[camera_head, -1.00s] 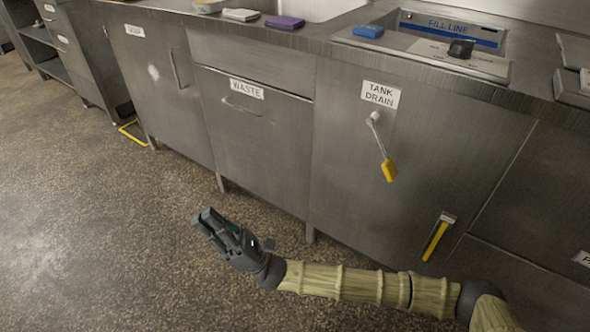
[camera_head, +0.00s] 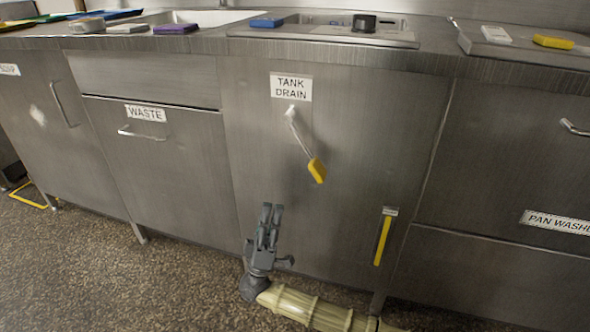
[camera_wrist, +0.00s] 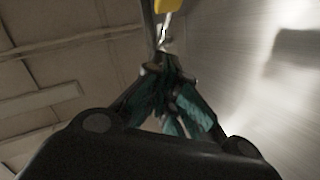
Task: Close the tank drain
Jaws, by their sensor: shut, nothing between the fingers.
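The tank drain lever (camera_head: 299,131) is a thin white handle with a yellow grip (camera_head: 317,170) at its end. It is mounted on the steel front panel under the TANK DRAIN label (camera_head: 291,87) and hangs down, tilted to the right. My gripper (camera_head: 271,208) is below and left of the yellow grip, pointing up, shut and empty, apart from the lever. In the wrist view the shut fingers (camera_wrist: 170,75) point up, and the yellow grip (camera_wrist: 167,5) shows at the top edge, beyond the fingertips.
The steel front panel (camera_head: 370,130) stands close to my gripper. A yellow vertical strip (camera_head: 382,240) is on it at the lower right. The WASTE front (camera_head: 165,170) with its handle is to the left, the pan wash unit (camera_head: 500,180) to the right. Floor is open at lower left.

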